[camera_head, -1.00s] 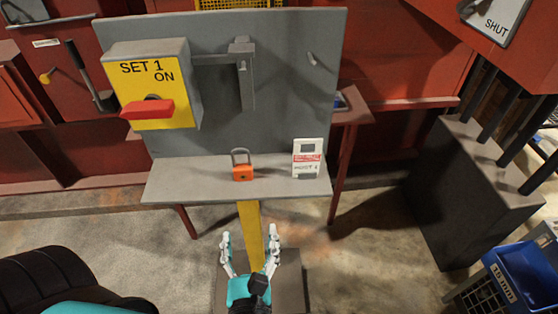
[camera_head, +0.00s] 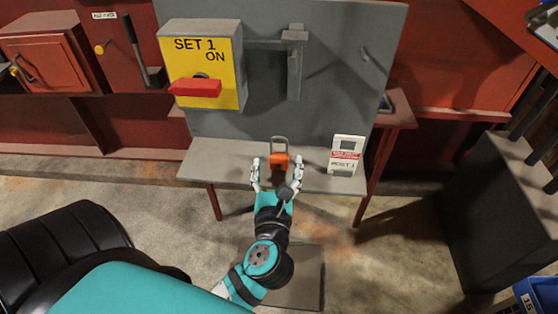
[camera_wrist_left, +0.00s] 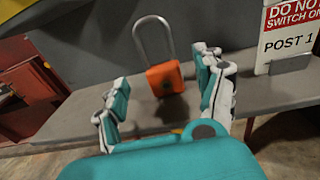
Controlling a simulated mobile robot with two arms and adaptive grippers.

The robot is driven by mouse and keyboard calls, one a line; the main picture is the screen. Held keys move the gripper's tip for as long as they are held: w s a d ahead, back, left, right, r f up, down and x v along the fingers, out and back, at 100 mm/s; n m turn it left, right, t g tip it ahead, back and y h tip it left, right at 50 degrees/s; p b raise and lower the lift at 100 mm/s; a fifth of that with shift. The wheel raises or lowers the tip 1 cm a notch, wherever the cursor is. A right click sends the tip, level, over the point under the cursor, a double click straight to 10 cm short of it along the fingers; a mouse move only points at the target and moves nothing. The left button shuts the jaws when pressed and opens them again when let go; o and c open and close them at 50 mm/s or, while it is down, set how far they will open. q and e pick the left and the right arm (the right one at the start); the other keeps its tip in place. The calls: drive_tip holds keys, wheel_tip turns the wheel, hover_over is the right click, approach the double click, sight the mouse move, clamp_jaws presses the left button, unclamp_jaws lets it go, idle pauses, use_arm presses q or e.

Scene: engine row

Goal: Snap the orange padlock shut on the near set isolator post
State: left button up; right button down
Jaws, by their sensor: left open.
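The orange padlock (camera_head: 279,161) stands upright on the grey shelf (camera_head: 215,160) of the isolator post, its grey shackle pointing up. My left gripper (camera_head: 276,170) is open at the shelf's front edge, one finger on each side of the padlock in the head view. In the left wrist view the padlock (camera_wrist_left: 165,78) stands beyond the open fingers (camera_wrist_left: 160,105), and I cannot tell if either touches it. The yellow isolator box (camera_head: 203,65) reads SET 1 ON, with a red handle (camera_head: 196,88). A grey hasp bracket (camera_head: 294,62) is right of it. My right gripper is not in view.
A white and red tag card reading POST 1 (camera_head: 345,155) stands on the shelf right of the padlock. A small peg (camera_head: 366,54) sticks out of the grey back panel. A dark grey block (camera_head: 497,205) stands at the right, beside open floor.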

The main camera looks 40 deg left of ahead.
sight(279, 155)
use_arm(q)
drive_tip(key=x, duration=0.4)
drive_tip(key=shift+w+b, duration=0.25)
drive_tip(key=shift+b, duration=0.15)
drive_tip(key=shift+s, duration=0.1)
drive_tip(key=shift+c, duration=0.5)
drive_tip(key=c, duration=1.3)
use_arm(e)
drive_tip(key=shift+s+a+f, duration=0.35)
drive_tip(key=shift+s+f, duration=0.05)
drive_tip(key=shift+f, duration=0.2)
